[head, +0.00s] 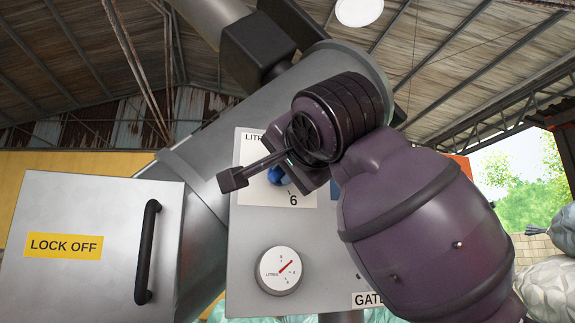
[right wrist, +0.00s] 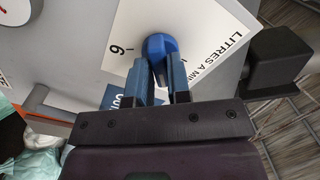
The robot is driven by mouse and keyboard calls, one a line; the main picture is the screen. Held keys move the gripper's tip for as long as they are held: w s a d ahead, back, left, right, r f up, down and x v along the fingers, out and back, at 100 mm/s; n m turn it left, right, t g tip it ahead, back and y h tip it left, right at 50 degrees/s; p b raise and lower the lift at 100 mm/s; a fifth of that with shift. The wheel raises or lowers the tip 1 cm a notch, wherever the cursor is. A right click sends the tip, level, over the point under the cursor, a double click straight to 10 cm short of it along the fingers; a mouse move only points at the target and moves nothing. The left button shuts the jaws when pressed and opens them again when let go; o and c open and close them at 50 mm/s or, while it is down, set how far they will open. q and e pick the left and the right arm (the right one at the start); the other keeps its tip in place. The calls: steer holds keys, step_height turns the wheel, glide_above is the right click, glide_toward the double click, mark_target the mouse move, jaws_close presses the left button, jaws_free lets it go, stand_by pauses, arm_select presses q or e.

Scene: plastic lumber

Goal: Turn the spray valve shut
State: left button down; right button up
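The spray valve is a blue knob (head: 278,176) on a white dial plate (head: 251,148) fixed to a grey panel. In the head view my right gripper (head: 284,170) is at the knob and covers much of it. In the right wrist view the blue knob (right wrist: 159,45) sits at the tips of my right gripper (right wrist: 158,78), with its ridge between the two blue fingers. The fingers look shut on it. A "6" (right wrist: 119,50) and a tick show beside the knob; the other dial marks are mostly hidden. My left gripper is not in view.
A round litres gauge (head: 281,270) with a red needle sits below the dial. A grey "LOCK OFF" door (head: 90,275) with a black handle (head: 147,252) stands at left. A black box (head: 257,47) is above the panel. Filled bags (head: 548,287) lie at right.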

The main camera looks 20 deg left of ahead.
jaws_close()
steer(key=shift+n, duration=0.3)
steer(key=n+b, duration=0.1)
steer(key=n, duration=0.8)
steer(key=shift+a+n, duration=0.1)
steer(key=shift+n, duration=0.2)
stand_by(0.3)
steer(key=o, duration=0.5)
jaws_free()
